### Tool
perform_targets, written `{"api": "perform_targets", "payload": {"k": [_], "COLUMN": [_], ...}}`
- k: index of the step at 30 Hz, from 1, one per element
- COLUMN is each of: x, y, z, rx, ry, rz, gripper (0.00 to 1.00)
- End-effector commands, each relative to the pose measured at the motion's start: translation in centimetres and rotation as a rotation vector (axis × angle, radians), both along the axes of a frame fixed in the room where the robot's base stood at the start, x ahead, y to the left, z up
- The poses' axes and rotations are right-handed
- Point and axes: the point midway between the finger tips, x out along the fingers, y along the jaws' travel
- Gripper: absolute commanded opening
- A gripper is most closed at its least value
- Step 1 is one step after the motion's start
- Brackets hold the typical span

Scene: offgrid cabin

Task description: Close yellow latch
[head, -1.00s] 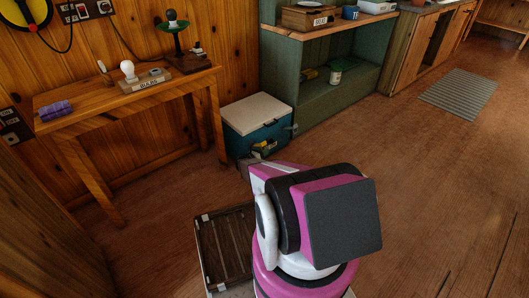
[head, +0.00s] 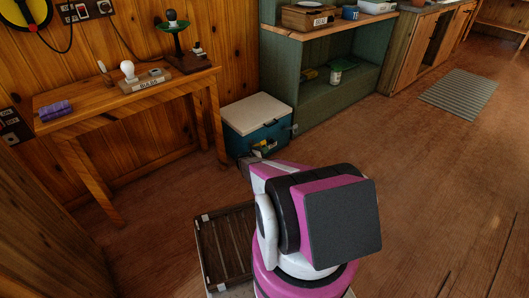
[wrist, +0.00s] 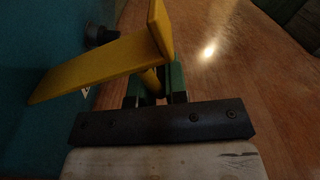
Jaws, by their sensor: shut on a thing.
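The yellow latch (wrist: 100,69) fills the upper left of the wrist view, its broad arm sticking out from the side of the teal box (wrist: 35,50). In the head view the latch (head: 264,145) is a small yellow patch low on the front of the teal box (head: 262,137), which has a pale lid. My gripper (wrist: 155,84) has green fingers on either side of a narrow yellow part of the latch and is shut on it. In the head view my arm hides most of the gripper.
A dark knob-like piece (wrist: 98,34) sticks out from the box beside the latch. A green shelf unit (head: 335,95) stands right of the box, and a wooden table (head: 110,105) stands to its left. A dark slatted rack (head: 222,245) lies left of my arm.

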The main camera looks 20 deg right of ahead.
Motion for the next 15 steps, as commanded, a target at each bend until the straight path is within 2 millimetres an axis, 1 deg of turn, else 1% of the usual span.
{"api": "perform_targets", "payload": {"k": [1, 7, 15], "x": [-0.3, 0.2, 1.8], "y": [0.0, 0.2, 0.7], "z": [0.7, 2.6, 5.4], "rx": [-0.01, -0.061, -0.146], "ry": [0.017, 0.154, 0.392], "rz": [-0.006, -0.007, -0.008], "gripper": [0.0, 0.0, 0.0]}}
